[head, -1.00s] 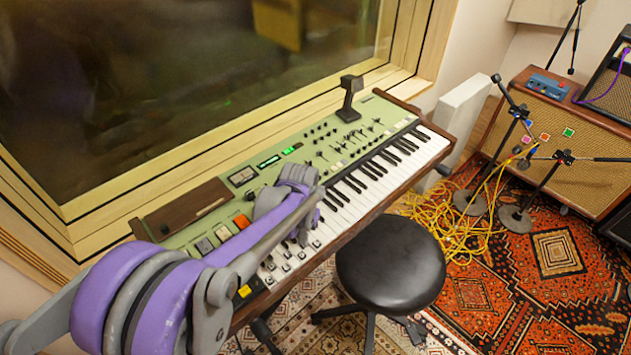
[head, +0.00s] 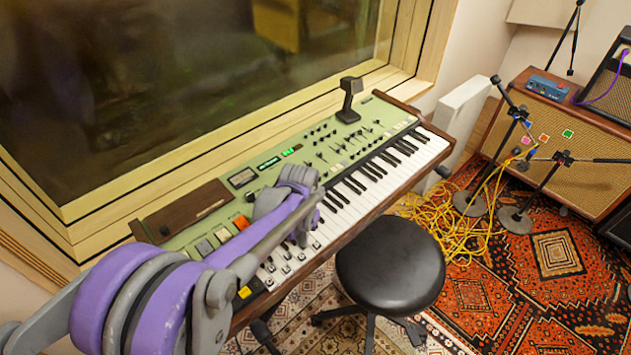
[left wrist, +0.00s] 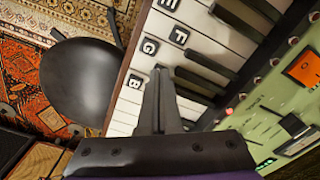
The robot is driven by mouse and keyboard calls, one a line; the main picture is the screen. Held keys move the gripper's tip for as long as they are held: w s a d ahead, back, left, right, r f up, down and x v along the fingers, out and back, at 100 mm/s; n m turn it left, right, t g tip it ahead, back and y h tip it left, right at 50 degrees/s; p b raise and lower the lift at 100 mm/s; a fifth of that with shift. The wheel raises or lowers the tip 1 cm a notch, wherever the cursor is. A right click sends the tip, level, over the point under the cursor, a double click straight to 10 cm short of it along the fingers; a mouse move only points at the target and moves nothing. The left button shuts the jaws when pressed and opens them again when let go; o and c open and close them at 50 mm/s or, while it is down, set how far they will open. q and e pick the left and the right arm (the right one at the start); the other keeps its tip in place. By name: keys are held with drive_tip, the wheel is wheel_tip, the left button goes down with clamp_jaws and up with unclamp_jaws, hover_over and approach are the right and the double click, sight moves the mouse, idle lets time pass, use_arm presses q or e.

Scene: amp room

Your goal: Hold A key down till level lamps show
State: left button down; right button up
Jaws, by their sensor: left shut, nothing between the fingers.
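The green keyboard (head: 235,208) stands under the window, its white keys (head: 345,205) running toward the back right. In the left wrist view, key labels F and G (left wrist: 150,47) show on one side of my fingers and B (left wrist: 134,79) on the other. My left gripper (head: 303,238) is shut and empty, pointing down at the lettered keys. Its fingertips, also in the left wrist view (left wrist: 160,75), cover the spot between G and B. The A label is hidden there, and I cannot tell how far any key is pressed. A green-lit display (head: 268,163) and a small green lamp strip (head: 291,150) show on the panel.
A round black stool (head: 390,265) stands right in front of the keyboard. A tangle of yellow cable (head: 440,222) and microphone stands lie to its right, before a tan amplifier (head: 550,140). An orange switch (left wrist: 300,67) sits beside the keys.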

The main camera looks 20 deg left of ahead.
use_arm(q)
drive_tip(key=shift+r+p, duration=2.3)
drive_tip(key=shift+r, duration=1.15)
drive_tip(key=s+d+r+t+p, duration=0.1)
drive_tip(key=s+d+r+t, duration=0.1)
drive_tip(key=s, duration=0.5)
drive_tip(key=s+d+r+m+t+p, duration=0.1)
drive_tip(key=s+d+r+t+p, duration=0.1)
drive_tip(key=s, duration=0.6)
drive_tip(key=shift+s+d+r+t+p, duration=0.3)
drive_tip(key=shift+d+r+t, duration=0.4)
drive_tip(key=shift+d+r, duration=0.7)
